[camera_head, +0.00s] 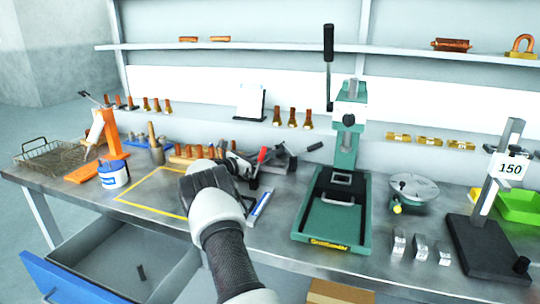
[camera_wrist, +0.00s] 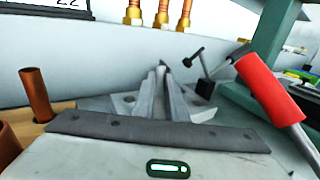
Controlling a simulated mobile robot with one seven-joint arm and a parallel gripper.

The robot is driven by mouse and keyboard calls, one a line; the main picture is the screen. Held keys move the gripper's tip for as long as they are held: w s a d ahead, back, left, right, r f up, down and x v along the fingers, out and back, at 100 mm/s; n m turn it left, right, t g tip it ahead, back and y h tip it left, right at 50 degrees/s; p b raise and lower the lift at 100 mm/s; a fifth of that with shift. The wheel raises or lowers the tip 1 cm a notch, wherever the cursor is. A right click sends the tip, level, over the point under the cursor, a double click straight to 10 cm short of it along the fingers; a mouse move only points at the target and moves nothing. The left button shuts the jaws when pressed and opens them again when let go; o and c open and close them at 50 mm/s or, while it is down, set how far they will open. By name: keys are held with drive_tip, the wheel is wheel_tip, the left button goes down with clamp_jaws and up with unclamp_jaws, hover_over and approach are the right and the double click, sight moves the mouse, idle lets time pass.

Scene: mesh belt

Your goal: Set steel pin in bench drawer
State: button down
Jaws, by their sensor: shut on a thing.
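My gripper (camera_head: 228,160) is over the bench, just right of the yellow-outlined area, beside the clutter of tools. In the wrist view its fingers (camera_wrist: 165,92) are closed together on a slim grey thing (camera_wrist: 160,78), which looks like the steel pin; most of it is hidden between them. The bench drawer (camera_head: 100,262) with a blue front is pulled open at the lower left, below and left of my gripper. A small dark piece (camera_head: 141,272) lies on its floor; I cannot tell what it is.
A green press (camera_head: 340,205) stands right of my gripper. A red-handled tool (camera_wrist: 270,88) is close on the right in the wrist view. Wooden pegs and copper tubes stand behind. A blue-and-white tub (camera_head: 113,174) and an orange stand (camera_head: 107,130) are at left.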

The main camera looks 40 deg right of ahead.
wheel_tip(320, 180, up, 10)
drive_tip(key=p, duration=0.2)
drive_tip(key=shift+d+r, duration=0.15)
drive_tip(key=shift+d, duration=0.25)
drive_tip(key=shift+s, duration=0.1)
